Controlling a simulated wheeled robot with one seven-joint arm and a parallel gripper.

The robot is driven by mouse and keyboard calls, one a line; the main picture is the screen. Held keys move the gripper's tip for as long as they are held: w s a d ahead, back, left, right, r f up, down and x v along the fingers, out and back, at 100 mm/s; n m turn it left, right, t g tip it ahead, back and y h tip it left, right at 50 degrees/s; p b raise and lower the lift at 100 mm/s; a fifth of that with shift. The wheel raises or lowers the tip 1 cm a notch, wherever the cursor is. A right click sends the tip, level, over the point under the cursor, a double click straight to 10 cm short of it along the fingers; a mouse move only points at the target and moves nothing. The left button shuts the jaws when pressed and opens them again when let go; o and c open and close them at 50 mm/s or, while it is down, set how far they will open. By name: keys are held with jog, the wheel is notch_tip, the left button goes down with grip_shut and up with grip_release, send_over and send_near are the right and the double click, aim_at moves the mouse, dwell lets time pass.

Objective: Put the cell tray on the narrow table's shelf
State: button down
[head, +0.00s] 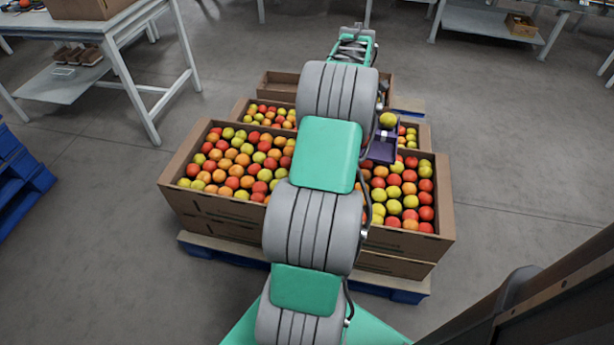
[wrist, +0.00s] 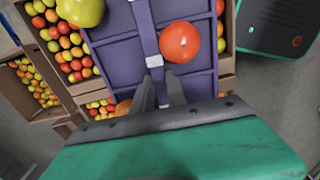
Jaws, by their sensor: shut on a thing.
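The cell tray is a dark purple tray (head: 383,151) with raised dividers, partly hidden by my arm in the head view. In the wrist view the tray (wrist: 118,52) fills the upper middle. It carries a red tomato (wrist: 180,42), a yellow one (wrist: 80,10) and an orange one (wrist: 123,107), partly hidden. My gripper (wrist: 163,75) is shut on the tray's middle divider and holds the tray over the tomato boxes. I cannot tell which table is the narrow one. A white table (head: 85,22) with a lower shelf (head: 62,84) stands at the left.
Cardboard boxes of tomatoes (head: 190,207) stand on a blue pallet (head: 223,256) ahead of me. Another table with a low shelf (head: 475,22) stands at the back right, with a small carton (head: 521,25). Blue pallets (head: 22,178) lie at the left. The floor at the right is clear.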

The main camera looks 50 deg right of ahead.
jog(key=s+d, duration=0.1)
jog(key=s+d+f+b, duration=0.1)
jog(key=s, duration=0.1)
jog(key=s+d, duration=0.1)
jog(key=s, duration=0.1)
jog(key=shift+d+f, duration=0.2)
jog(key=shift+f, duration=0.1)
jog(key=w+a+f+b, duration=0.1)
jog(key=w+a+f, duration=0.1)
jog(key=a, duration=0.1)
jog(key=w+a+f+b, duration=0.2)
jog(key=a+f, duration=0.1)
jog(key=w+a+f+b, duration=0.1)
jog(key=w+a+f, duration=0.2)
jog(key=a, duration=0.1)
jog(key=shift+a+b, duration=0.1)
jog(key=shift+b, duration=0.25)
jog(key=f, duration=0.1)
jog(key=a+f+b, duration=0.1)
jog(key=f, duration=0.2)
jog(key=shift+w+a+b, duration=0.2)
jog(key=shift+w+b, duration=0.1)
jog(key=shift+w, duration=0.1)
jog(key=shift+f, duration=0.4)
jog(key=shift+f, duration=0.15)
jog(key=c, duration=1.3)
grip_release()
jog(key=shift+c, duration=0.2)
